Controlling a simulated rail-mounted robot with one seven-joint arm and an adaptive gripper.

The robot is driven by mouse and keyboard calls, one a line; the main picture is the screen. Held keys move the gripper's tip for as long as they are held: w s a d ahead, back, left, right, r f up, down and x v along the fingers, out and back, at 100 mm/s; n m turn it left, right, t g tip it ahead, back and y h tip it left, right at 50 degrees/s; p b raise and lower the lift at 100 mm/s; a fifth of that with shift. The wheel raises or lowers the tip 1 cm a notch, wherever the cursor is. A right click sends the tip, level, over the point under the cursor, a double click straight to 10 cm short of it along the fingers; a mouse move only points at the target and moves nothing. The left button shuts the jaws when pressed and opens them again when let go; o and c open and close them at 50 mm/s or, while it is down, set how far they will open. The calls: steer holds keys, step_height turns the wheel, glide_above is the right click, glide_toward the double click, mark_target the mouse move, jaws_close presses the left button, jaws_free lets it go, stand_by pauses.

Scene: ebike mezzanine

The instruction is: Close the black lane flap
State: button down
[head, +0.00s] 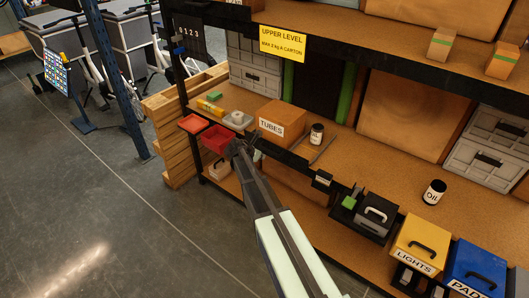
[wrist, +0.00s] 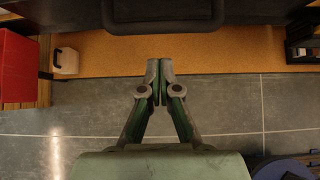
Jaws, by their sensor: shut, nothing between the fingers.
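My gripper (head: 241,148) is at the front of the lower shelf, just right of a red bin (head: 215,139). In the wrist view its fingers (wrist: 159,66) are together and empty. Beyond the fingertips, a black panel with a rounded black rim (wrist: 163,14) fills the top middle; I cannot tell for sure that it is the black lane flap. The fingertips appear just short of it in the picture, and contact is unclear. In the head view my gripper and arm hide this spot. Further right is a dark box with a pale handle (head: 376,215).
A yellow LIGHTS box (head: 419,244) and a blue box (head: 474,268) stand to the right. A TUBES carton (head: 281,121) and OIL can (head: 434,192) are on the shelf (head: 385,155). The red bin also borders the wrist view's left (wrist: 18,68). Open floor (head: 110,210) lies in front.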

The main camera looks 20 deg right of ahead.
steer(key=w+d+r+b+v, duration=0.1)
steer(key=b+v, duration=0.2)
steer(key=v, duration=0.6)
steer(key=s+a+f+t+h+b, duration=0.25)
steer(key=a+f+b, duration=0.2)
steer(key=b, duration=1.35)
steer(key=w+d+f, duration=0.3)
steer(key=w+d, duration=0.2)
steer(key=d, duration=0.6)
steer(key=shift+w+d+f+g+h+p, duration=0.15)
steer(key=shift+d+f+g+h+p, duration=0.1)
steer(key=shift+g+h+p, duration=0.15)
steer(key=shift+a, duration=0.15)
